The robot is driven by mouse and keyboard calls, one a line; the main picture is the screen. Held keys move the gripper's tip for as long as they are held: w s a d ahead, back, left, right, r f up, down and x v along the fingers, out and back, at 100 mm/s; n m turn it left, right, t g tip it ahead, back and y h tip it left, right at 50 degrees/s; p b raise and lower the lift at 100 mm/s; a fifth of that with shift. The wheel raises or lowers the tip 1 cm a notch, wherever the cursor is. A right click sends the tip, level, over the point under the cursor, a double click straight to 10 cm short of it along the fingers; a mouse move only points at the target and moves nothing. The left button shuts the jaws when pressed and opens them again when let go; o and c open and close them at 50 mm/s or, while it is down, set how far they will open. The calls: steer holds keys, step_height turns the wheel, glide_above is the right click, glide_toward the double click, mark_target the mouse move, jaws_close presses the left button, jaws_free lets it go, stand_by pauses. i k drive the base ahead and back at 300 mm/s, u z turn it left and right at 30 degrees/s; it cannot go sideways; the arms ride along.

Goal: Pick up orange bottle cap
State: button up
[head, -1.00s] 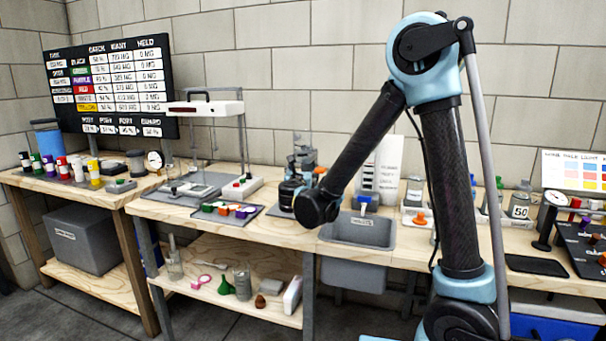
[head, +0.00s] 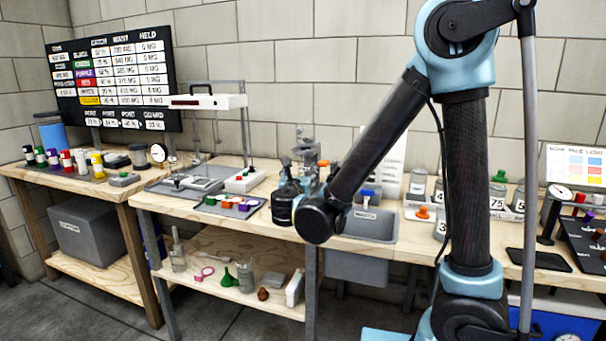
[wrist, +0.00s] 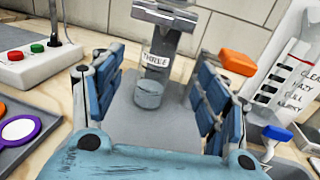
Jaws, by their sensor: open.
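My gripper (wrist: 158,85) is open in the wrist view, with blue-padded fingers on both sides and nothing held between them. Ahead of the fingers stand a grey labelled block (wrist: 157,58) and a small grey cylinder (wrist: 149,93). An orange piece (wrist: 238,62) shows beyond the right finger; I cannot tell whether it is a cap. In the head view, an orange cap-like piece (head: 423,212) sits on the white rack at right. Another orange piece (head: 211,201) lies in the dark tray among coloured pieces. In the head view my arm partly hides the area around the fingers.
The dark tray (head: 245,214) lies at the bench's front edge. A grey bin (head: 371,227) is set in the bench to its right. A red-and-green button box (wrist: 35,65) stands left of my fingers. A blue-handled item (wrist: 277,132) and a label card (wrist: 290,80) are at right.

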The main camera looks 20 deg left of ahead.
mark_target(422, 213)
steer(key=k, duration=1)
